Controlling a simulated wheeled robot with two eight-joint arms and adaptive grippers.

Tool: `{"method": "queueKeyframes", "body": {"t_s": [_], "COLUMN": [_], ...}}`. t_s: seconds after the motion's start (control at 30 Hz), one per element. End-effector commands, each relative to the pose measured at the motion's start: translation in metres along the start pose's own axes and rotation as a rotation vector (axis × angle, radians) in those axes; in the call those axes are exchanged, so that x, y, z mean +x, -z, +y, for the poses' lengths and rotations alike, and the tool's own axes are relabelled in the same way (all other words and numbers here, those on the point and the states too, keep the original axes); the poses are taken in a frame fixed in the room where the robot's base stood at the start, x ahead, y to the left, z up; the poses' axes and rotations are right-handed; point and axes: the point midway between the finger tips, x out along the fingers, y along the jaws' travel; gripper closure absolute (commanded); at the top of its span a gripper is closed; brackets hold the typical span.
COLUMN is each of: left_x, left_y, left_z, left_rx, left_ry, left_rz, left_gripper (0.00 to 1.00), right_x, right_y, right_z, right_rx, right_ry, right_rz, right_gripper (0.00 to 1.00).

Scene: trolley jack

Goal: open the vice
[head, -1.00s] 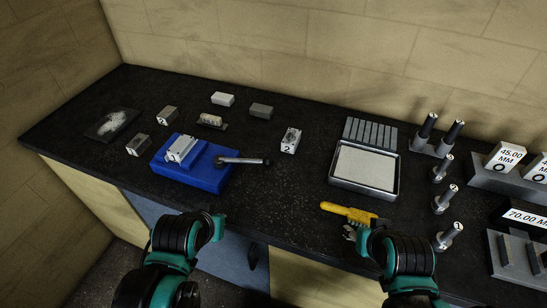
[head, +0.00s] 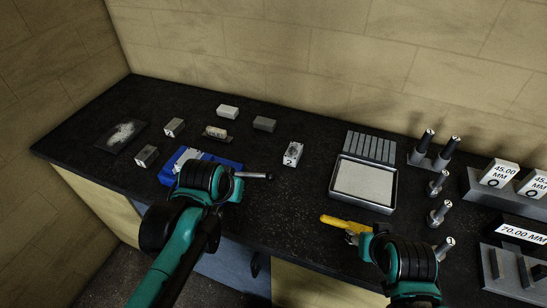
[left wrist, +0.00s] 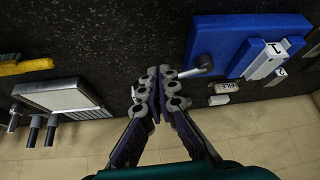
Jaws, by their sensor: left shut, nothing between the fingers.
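The blue vice (head: 172,172) stands on the black bench at the left, partly hidden by my left arm in the head view. My left gripper (left wrist: 155,92) is shut and empty, close beside the handle. My right gripper (head: 352,236) is by a yellow-handled tool (head: 342,223) at the bench's front; its fingers are too small to judge.
A grey tray (head: 364,182) lies right of centre. Upright pins (head: 438,184) and gauge blocks (head: 499,174) stand at the right. The bench between the handle and the tray is mostly clear.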

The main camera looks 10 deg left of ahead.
Motion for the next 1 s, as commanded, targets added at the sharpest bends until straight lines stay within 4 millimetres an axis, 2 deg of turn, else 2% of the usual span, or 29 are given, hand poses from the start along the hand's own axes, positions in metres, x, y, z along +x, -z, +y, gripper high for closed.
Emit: {"method": "queueKeyframes", "body": {"t_s": [0.03, 0.2, 0.43, 0.53, 0.67, 1.0], "left_x": [-0.008, -0.003, 0.018, 0.028, 0.039, 0.046], "left_y": [0.024, 0.079, 0.138, 0.153, 0.163, 0.167], "left_z": [0.005, 0.022, 0.048, 0.057, 0.065, 0.068], "left_rx": [0.013, 0.053, 0.103, 0.120, 0.133, 0.140], "left_ry": [-0.008, -0.029, -0.053, -0.061, -0.067, -0.069], "left_rz": [-0.016, -0.066, -0.131, -0.152, -0.170, -0.178], "left_gripper": [1.00, 1.00, 1.00, 1.00, 1.00, 1.00], "right_x": [-0.015, -0.039, -0.068, -0.077, -0.083, -0.084], "right_y": [0.010, 0.028, 0.049, 0.055, 0.059, 0.060], "right_z": [0.000, 0.000, 0.000, 0.000, 0.000, 0.000], "right_rx": [0.000, 0.000, 0.000, 0.000, 0.000, 0.000], "right_ry": [0.000, 0.000, 0.000, 0.000, 0.000, 0.000], "right_rz": [0.000, 0.000, 0.000, 0.000, 0.000, 0.000], "right_gripper": [0.52, 0.52, 0.52, 0.52, 0.52, 0.52]}}
